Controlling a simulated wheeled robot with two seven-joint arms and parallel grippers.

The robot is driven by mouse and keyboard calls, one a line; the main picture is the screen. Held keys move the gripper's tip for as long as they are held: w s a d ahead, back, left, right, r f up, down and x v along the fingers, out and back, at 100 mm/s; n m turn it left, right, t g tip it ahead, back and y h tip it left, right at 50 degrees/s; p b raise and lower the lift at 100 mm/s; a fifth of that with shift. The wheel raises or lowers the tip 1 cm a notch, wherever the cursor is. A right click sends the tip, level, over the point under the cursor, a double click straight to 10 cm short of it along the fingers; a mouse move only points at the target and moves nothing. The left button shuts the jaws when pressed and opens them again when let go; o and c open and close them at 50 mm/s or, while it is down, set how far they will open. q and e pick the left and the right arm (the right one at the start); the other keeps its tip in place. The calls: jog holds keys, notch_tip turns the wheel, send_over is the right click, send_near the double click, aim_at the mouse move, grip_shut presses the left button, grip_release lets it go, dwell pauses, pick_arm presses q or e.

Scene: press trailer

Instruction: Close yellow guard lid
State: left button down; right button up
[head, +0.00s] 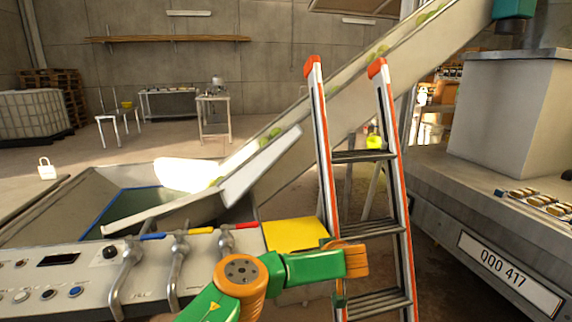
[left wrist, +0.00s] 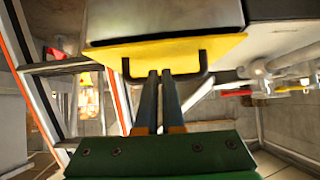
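The yellow guard lid (head: 294,234) is at the right end of the control console, left of the ladder. In the left wrist view the yellow lid (left wrist: 215,47) lies along a grey box, with a black U-shaped handle (left wrist: 204,66) on its near side. I cannot tell how far the lid is open. My left gripper (head: 332,243) is at the lid's right edge in the head view. In the left wrist view the two dark fingers (left wrist: 160,73) are together and cross the middle of the handle. Whether they touch it is unclear. My right gripper is not in view.
An orange-and-grey ladder (head: 324,150) stands just right of the lid. The console (head: 60,285) carries grey levers (head: 177,262) and buttons at the left. A sloping conveyor (head: 300,140) rises behind. A trailer side with a plate (head: 505,275) is at the right.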

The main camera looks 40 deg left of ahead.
pick_arm(q)
jog(key=shift+f+b, duration=0.5)
jog(key=shift+f, duration=0.15)
jog(key=shift+w+a+f, duration=0.3)
jog(key=shift+f, duration=0.1)
jog(key=shift+s+d+r, duration=0.1)
jog(key=shift+d+r, duration=0.05)
